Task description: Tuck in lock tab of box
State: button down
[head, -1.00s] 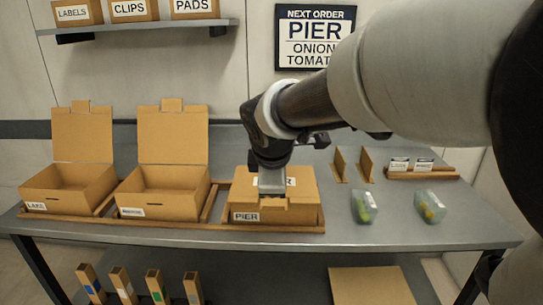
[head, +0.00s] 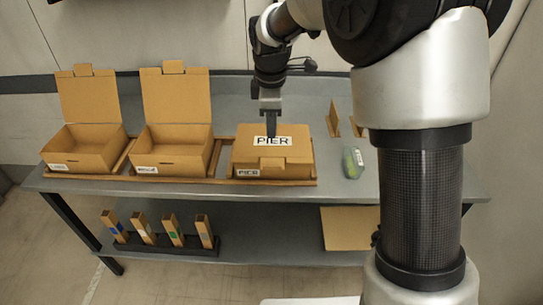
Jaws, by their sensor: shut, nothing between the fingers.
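The box labelled PIER (head: 290,155) sits in the right-hand bay of the wooden rack on the table, with its lid down. Its lock tab (head: 272,163) shows at the middle of the front edge, over the upper front wall; I cannot tell whether its end is inside the slot. My gripper (head: 271,134) is shut and empty, pointing down above or at the lid near the PIER label. I cannot tell whether the fingertips touch the lid.
Two open boxes stand to the left, a middle one (head: 180,158) and a far-left one (head: 90,155), lids upright. A clear bag with green contents (head: 352,162) lies right of the PIER box. Upright brown dividers (head: 334,118) stand behind it. Small cartons (head: 172,230) and a flat board (head: 349,228) are on the lower shelf.

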aim_at(272, 166)
jog(key=f, duration=0.4)
jog(key=w+f, duration=0.1)
jog(key=f, duration=0.4)
jog(key=w+f+p, duration=0.1)
jog(key=f, duration=0.4)
jog(key=shift+w, duration=0.15)
